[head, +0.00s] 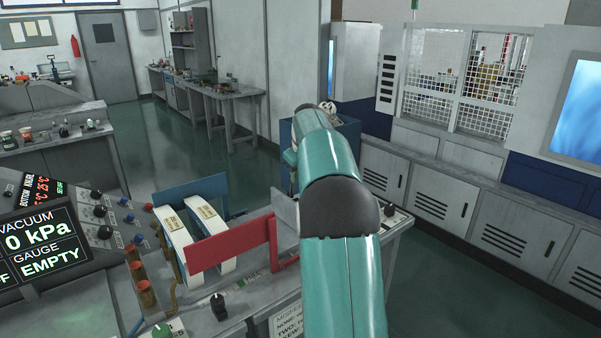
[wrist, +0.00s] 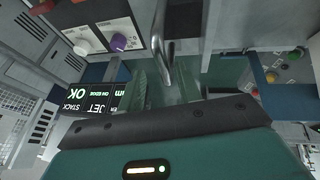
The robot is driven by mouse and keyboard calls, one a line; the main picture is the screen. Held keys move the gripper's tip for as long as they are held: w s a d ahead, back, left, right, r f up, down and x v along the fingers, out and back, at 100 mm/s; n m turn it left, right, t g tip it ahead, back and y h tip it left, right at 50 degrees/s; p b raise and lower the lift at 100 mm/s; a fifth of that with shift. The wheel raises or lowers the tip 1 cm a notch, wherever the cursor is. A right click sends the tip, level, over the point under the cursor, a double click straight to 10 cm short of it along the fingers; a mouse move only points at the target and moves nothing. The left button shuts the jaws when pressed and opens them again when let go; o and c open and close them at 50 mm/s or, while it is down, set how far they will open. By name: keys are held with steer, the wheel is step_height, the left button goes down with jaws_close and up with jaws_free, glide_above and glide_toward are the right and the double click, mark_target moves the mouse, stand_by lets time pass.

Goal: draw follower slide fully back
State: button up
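A grey upright plate (head: 285,219) stands at the right end of the magazine tray, partly behind my teal arm; it may be the follower slide, but I cannot tell for sure. Two white paper-wrapped stacks (head: 212,236) lie left of it between a red side plate (head: 228,246) and a blue side plate (head: 190,195). My gripper is hidden behind my arm in the head view. In the wrist view, my gripper (wrist: 165,88) shows beyond its dark edge, with a bent metal bar (wrist: 163,45) in front of it. Whether the fingers are open or touch the bar is unclear.
A control panel with a vacuum display (head: 38,240) and knobs stands at the left. Copper-coloured cylinders (head: 146,290) are beside it. A cabinet row (head: 480,215) runs along the right. Green floor (head: 440,290) is clear to the right of my arm.

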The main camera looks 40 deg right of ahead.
steer(key=v, duration=1.4)
steer(key=s+a+y, duration=0.1)
steer(key=s+a, duration=0.3)
steer(key=a, duration=0.8)
steer(key=s+a, duration=0.4)
steer(key=a, duration=0.7)
steer(key=s+a+f+t+y, duration=0.1)
steer(key=s+a+f, duration=1.5)
steer(key=s, duration=0.2)
steer(key=shift+s+a, duration=0.4)
